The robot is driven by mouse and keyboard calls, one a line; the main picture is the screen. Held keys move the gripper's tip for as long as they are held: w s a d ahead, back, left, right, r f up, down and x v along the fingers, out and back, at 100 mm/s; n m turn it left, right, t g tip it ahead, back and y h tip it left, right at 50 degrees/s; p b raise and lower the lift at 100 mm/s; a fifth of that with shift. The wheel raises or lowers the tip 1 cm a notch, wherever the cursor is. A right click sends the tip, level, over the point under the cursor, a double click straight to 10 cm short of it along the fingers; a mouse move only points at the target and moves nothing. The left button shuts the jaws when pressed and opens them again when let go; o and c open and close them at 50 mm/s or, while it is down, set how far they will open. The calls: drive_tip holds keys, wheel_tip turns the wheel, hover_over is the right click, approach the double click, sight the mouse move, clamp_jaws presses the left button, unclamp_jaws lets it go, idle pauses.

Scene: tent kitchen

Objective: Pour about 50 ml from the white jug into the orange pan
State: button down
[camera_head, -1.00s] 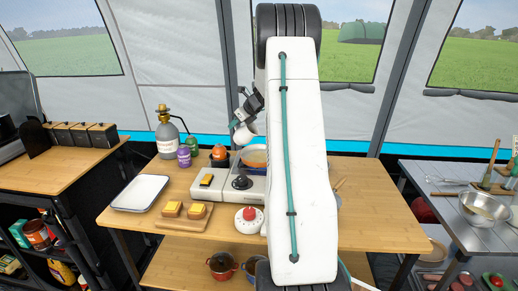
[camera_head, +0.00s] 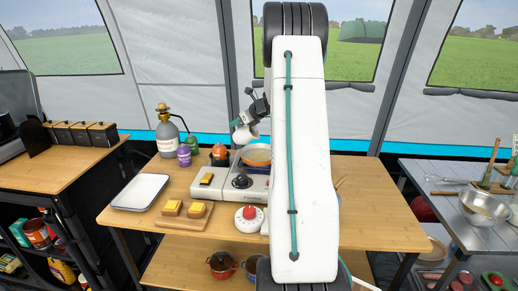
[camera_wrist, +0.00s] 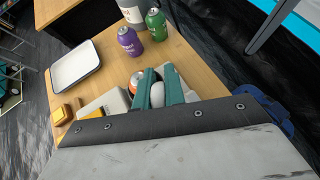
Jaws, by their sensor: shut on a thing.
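The orange pan (camera_head: 257,155) sits on the camp stove (camera_head: 250,184) on the wooden table; my arm hides part of its right side in the head view. The white jug (camera_head: 246,134) hangs above the pan's upper left edge, apart from it, and looks tilted. My gripper (camera_head: 240,122) is shut on the jug. In the wrist view the teal fingers of my gripper (camera_wrist: 158,84) stand on either side of the white jug (camera_wrist: 157,96). The jug's contents and any stream are not visible.
A white tray (camera_head: 117,204), a board with yellow-topped blocks (camera_head: 184,223) and a red-topped white timer (camera_head: 249,218) are nearer.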

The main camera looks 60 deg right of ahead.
drive_tip(key=shift+s+t, duration=0.3)
drive_tip(key=shift+t, duration=0.4)
drive_tip(key=shift+s+r+t+p, duration=0.55)
drive_tip(key=shift+r+t+p, duration=0.3)
drive_tip(key=shift+p, duration=0.35)
idle(1.1)
drive_tip(key=shift+w+f+g, duration=0.6)
drive_tip(key=shift+f+g, duration=0.1)
drive_tip(key=shift+g, duration=0.05)
drive_tip(key=shift+w+f+g, duration=0.1)
drive_tip(key=shift+w+g, duration=0.25)
drive_tip(key=shift+g, duration=0.75)
drive_tip(key=shift+w+g+b, duration=0.3)
drive_tip(key=shift+g, duration=0.4)
drive_tip(key=shift+w+f+g, duration=0.5)
drive_tip(key=shift+w+g, duration=0.1)
drive_tip(key=shift+g, duration=0.6)
drive_tip(key=shift+w+a+b, duration=0.1)
drive_tip(key=shift+w+b, duration=0.05)
drive_tip(key=shift+b, duration=0.15)
